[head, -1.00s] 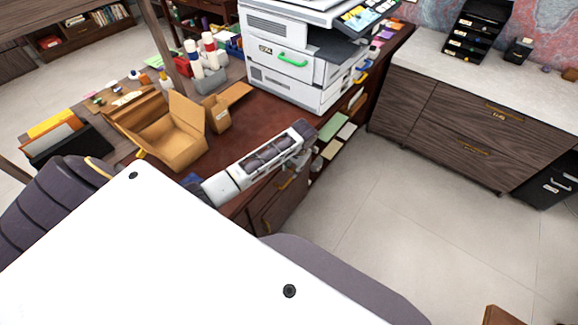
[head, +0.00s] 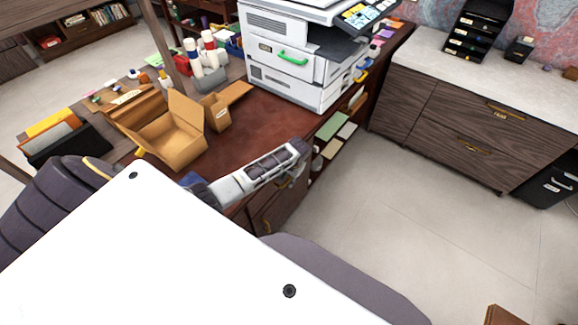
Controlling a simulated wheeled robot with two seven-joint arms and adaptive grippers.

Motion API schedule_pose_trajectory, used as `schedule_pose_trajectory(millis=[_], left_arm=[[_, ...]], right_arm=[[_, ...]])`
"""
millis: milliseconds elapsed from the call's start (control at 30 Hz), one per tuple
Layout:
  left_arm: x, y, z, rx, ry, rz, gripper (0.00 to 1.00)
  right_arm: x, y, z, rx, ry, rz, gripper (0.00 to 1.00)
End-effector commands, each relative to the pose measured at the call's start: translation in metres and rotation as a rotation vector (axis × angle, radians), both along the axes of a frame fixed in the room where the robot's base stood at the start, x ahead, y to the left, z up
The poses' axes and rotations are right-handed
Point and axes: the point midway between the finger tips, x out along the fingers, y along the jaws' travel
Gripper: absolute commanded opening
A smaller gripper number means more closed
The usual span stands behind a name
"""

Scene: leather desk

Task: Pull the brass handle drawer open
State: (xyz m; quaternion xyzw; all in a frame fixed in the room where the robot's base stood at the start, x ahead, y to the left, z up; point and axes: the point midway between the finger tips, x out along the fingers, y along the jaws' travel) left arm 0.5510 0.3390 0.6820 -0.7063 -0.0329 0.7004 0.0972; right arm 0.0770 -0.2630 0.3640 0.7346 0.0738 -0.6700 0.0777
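The dark wood desk (head: 238,130) has drawers (head: 272,212) in its front, below the reddish leather top. A small brass handle (head: 267,226) shows on the lower drawer front. My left arm reaches in from the left over the desk edge. My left gripper (head: 288,181) hangs at the arm's far end, close against the upper part of the drawer front. My forearm and wrist hide most of the upper drawer and its handle. The fingers are too small and covered to tell whether they are open or touching a handle. My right gripper is not in view.
An open cardboard box (head: 172,140) and a white printer (head: 300,65) stand on the desk. Open shelves (head: 333,135) are right of the drawers. A wooden cabinet (head: 470,120) with brass handles stands at the right. The tiled floor (head: 390,220) between is clear.

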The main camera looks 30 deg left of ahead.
Motion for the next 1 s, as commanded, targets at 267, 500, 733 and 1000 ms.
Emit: schedule_pose_trajectory(millis=[267,500,733,1000], left_arm=[[0.0000,0.0004,-0.0026,0.000,0.000,0.000,0.34],[0.0000,0.0003,-0.0024,0.000,0.000,0.000,0.17],[0.0000,0.0003,-0.0023,0.000,0.000,0.000,0.00],[0.0003,-0.0005,-0.0022,-0.001,0.000,0.000,0.00]], right_arm=[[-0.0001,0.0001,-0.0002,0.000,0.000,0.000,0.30],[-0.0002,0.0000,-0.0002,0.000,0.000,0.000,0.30],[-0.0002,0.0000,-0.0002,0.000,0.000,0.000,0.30],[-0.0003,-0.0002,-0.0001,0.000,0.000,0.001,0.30]])
